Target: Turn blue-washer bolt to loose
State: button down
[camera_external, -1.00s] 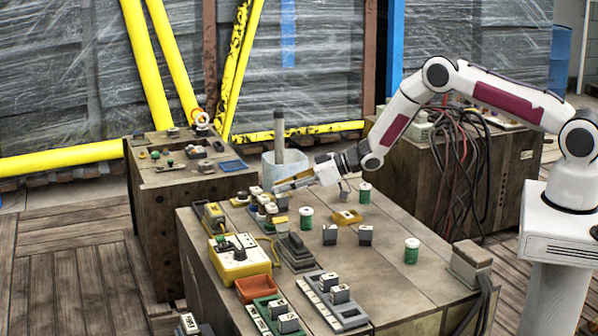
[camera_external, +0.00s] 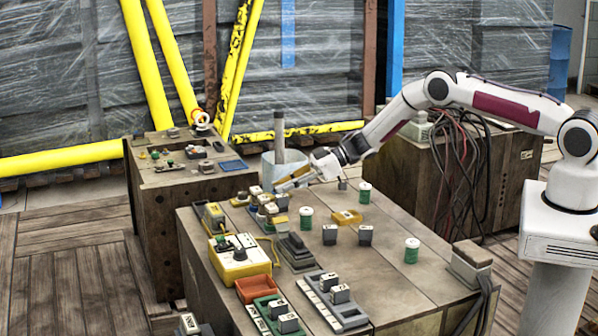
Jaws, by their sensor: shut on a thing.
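My gripper (camera_external: 279,187) reaches in from the right, tilted low over the back left of the wooden bench. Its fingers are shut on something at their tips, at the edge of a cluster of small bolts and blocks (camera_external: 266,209). The held piece looks like the blue-washer bolt, but it is tiny and mostly covered by the fingers. Small dark blue and pale parts show in the cluster just below the fingertips. The bolt's turn angle cannot be made out.
A pale blue bucket with a grey post (camera_external: 280,135) stands behind the gripper. Green cans (camera_external: 306,218), a yellow block (camera_external: 346,217) and small grey blocks stand to the right. A yellow meter box (camera_external: 239,262) and an orange tray (camera_external: 254,289) are in front.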

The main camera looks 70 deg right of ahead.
jog(key=shift+w+n+g+y, duration=0.15)
jog(key=shift+n+g+y, duration=0.75)
jog(key=shift+n+y, duration=0.25)
dwell(0.4)
jog(key=c, duration=1.8)
grip_release()
jog(key=shift+c, duration=0.2)
jog(key=shift+d, duration=0.1)
jog(key=shift+d, duration=0.1)
jog(key=shift+v, duration=5.9)
jog(key=shift+r, duration=0.15)
